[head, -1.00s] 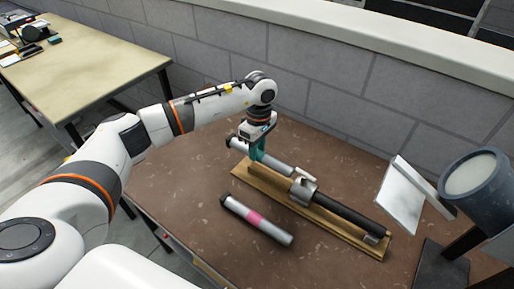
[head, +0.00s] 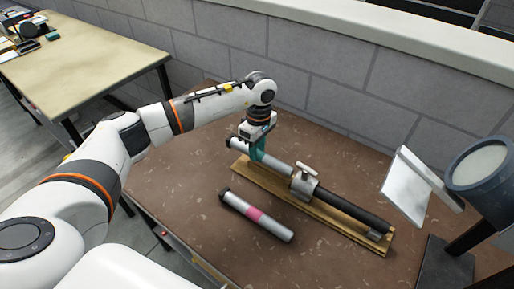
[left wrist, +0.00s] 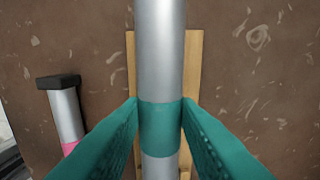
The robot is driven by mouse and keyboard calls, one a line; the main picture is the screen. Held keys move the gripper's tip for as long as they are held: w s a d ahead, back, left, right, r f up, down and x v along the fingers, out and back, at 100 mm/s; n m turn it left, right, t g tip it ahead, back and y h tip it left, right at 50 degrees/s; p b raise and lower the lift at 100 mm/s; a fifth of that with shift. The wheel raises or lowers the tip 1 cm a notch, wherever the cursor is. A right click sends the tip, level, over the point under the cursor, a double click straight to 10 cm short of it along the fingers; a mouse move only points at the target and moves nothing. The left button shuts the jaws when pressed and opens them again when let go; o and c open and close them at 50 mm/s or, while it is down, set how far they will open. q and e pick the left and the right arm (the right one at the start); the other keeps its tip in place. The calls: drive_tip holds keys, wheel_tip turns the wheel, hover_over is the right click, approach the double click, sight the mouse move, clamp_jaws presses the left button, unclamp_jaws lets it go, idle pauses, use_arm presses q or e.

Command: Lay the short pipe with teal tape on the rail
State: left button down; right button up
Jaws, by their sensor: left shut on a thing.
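The short silver pipe with teal tape (head: 277,165) is held lengthwise over the left part of the wooden rail (head: 244,174). My left gripper (head: 257,154) is shut on it from above. In the left wrist view the teal fingers (left wrist: 160,130) press both sides of the teal tape band (left wrist: 160,118), and the pipe (left wrist: 160,50) lines up with the wooden board (left wrist: 194,65) beneath. The pipe's right end is close to the metal clamp (head: 304,183) on the rail; I cannot tell whether they touch or whether the pipe rests on the rail. My right gripper is out of view.
A silver pipe with pink tape (head: 273,226) lies on the brown table in front of the rail. A black tube (head: 350,210) runs along the rail's right part. A lamp-like device (head: 484,175) and white panel (head: 407,187) stand at right. A block wall is behind.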

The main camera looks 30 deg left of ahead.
use_arm(q)
drive_tip(key=shift+f, duration=0.2)
drive_tip(key=shift+f+b, duration=0.45)
drive_tip(key=shift+b, duration=0.2)
drive_tip(key=shift+f+b, duration=0.45)
idle(0.8)
drive_tip(key=c, duration=1)
unclamp_jaws()
